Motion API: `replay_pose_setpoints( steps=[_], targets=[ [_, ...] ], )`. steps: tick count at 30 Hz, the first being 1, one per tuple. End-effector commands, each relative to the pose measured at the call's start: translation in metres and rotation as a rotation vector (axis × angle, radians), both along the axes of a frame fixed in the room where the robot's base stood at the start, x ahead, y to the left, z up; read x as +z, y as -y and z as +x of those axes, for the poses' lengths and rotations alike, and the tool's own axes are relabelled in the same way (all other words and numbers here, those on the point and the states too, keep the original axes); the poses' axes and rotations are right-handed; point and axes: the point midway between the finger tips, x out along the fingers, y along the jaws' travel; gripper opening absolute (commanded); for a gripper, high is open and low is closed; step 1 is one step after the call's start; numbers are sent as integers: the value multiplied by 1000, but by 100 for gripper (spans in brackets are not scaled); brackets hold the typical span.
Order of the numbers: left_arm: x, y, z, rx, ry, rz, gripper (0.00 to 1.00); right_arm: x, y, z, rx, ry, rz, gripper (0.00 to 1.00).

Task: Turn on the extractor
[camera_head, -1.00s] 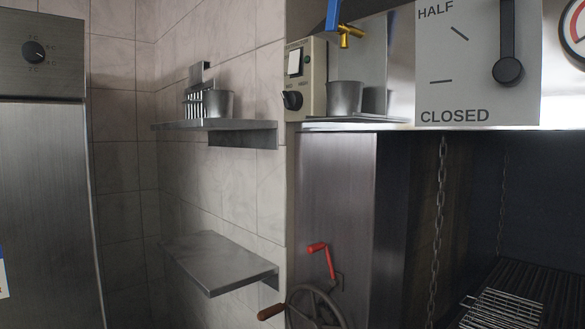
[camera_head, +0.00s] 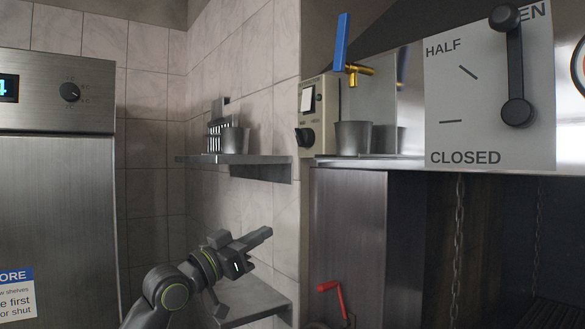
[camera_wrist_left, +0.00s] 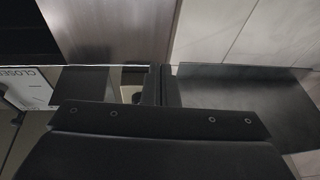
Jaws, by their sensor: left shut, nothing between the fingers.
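A beige control box (camera_head: 318,112) is on the wall at the upper middle of the head view. It has a white rocker switch (camera_head: 307,99) and a black knob (camera_head: 305,137). Which of them works the extractor I cannot tell. My left gripper (camera_head: 262,236) is shut and empty, below and left of the box, apart from it. It points right, in front of the wall between the two shelves. In the left wrist view its dark fingers (camera_wrist_left: 161,85) are together. My right gripper is not in view.
A wall shelf (camera_head: 240,159) holds metal cups, with a lower shelf (camera_head: 250,296) beneath. A steel pot (camera_head: 352,138) and a brass tap with a blue lever (camera_head: 341,42) are beside the box. A lever plate (camera_head: 465,110) reads HALF and CLOSED. A red-handled crank (camera_head: 328,286) is below.

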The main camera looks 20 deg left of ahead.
Motion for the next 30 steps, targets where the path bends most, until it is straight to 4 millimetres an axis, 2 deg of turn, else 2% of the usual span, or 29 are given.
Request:
replay_pose_setpoints(
  steps=[1, 3, 6, 9, 12, 16, 26, 30],
  targets=[
    [35, -3, -4, -14, 55, -24, 0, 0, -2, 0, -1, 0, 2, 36],
    [73, -6, -12, -35, 117, -61, 0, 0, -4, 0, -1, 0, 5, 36],
    [120, -11, -25, -62, 192, -107, 0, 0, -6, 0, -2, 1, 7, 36],
    [154, -16, -37, -83, 248, -143, 0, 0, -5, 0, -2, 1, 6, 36],
    [175, -20, -45, -97, 283, -168, 0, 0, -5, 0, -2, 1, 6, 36],
    [187, -22, -50, -104, 303, -181, 0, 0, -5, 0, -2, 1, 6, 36],
    [188, -21, -50, -105, 304, -182, 0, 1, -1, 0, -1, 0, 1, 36],
    [195, -18, -44, -106, 302, -184, 0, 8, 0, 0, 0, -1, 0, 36]
  ],
)
